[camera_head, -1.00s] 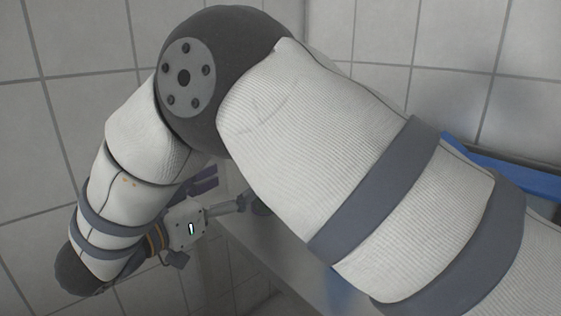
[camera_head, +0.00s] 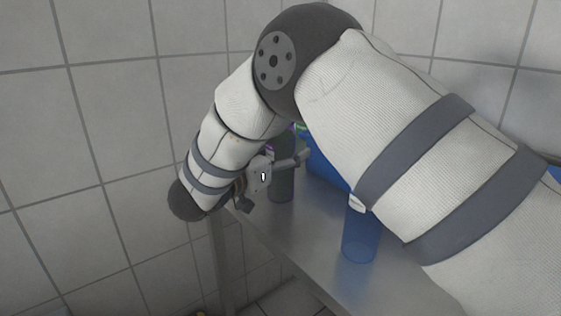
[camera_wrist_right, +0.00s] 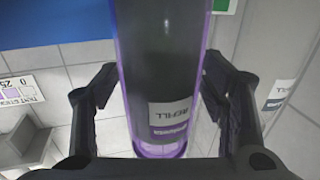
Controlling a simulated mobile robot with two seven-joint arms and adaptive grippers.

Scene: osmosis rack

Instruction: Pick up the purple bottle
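The purple bottle is a dark cylinder with a clear purple-tinted shell and a "REFILL" label. In the right wrist view the bottle (camera_wrist_right: 160,70) stands between the two fingers of my right gripper (camera_wrist_right: 160,85). Narrow gaps show beside it; near the fingertips I cannot tell whether they touch. In the head view the dark bottle (camera_head: 283,183) stands upright near the left end of the metal table, and my right gripper (camera_head: 290,161) reaches across its front, open around it. Part of its top is hidden by my arm. My left gripper is not in view.
A clear blue cup or bottle (camera_head: 361,236) stands on the metal table (camera_head: 318,240), to the right of the dark bottle. A blue surface (camera_head: 327,170) lies behind, partly covered by my right arm. A tiled wall (camera_head: 105,130) closes the back and left.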

